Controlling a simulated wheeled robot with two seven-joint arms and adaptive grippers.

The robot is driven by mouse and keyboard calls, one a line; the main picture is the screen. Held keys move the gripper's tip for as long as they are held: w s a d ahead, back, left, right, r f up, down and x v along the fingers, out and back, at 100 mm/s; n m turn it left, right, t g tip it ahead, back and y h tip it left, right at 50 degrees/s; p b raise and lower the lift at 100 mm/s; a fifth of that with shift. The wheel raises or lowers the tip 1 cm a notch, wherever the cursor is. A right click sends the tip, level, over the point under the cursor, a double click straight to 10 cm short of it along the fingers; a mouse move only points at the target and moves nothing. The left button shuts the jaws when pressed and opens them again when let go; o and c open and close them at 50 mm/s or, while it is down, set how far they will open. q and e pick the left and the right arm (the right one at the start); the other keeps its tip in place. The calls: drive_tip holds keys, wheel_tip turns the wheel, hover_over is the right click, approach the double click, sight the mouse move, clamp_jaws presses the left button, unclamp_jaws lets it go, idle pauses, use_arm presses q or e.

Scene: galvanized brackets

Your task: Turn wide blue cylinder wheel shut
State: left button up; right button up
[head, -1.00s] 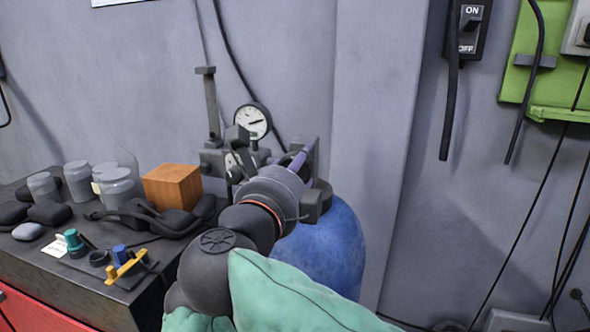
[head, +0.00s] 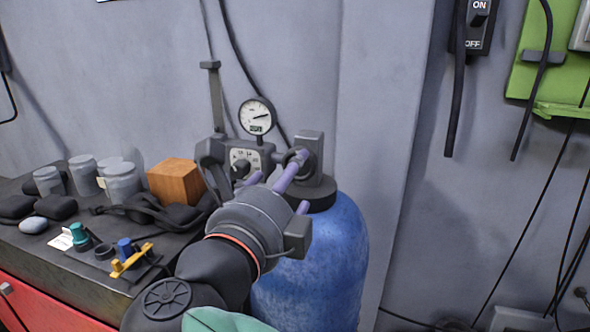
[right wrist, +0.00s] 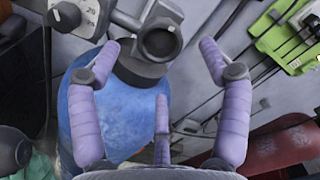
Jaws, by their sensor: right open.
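The wide blue cylinder (head: 335,255) stands upright by the wall, with a dark valve (head: 312,148) on its top. The valve's round wheel shows in the right wrist view (right wrist: 160,42), beyond the fingers; in the head view it is partly hidden behind a finger. My right gripper (head: 284,180) has purple fingers spread open and empty, in front of the valve. In the right wrist view the fingers of my gripper (right wrist: 160,66) point toward the wheel, apparently without gripping it. Whether a fingertip touches it I cannot tell. My left gripper is out of view.
A pressure gauge (head: 257,116) and a grey dial unit (head: 240,160) sit left of the valve. A dark bench (head: 30,258) holds grey jars (head: 122,182) and a wooden block (head: 175,182). A red cylinder (right wrist: 270,150) shows in the right wrist view.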

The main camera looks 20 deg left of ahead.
drive_tip(key=s, duration=0.4)
drive_tip(key=shift+s+a, duration=0.1)
drive_tip(key=shift+s, duration=0.3)
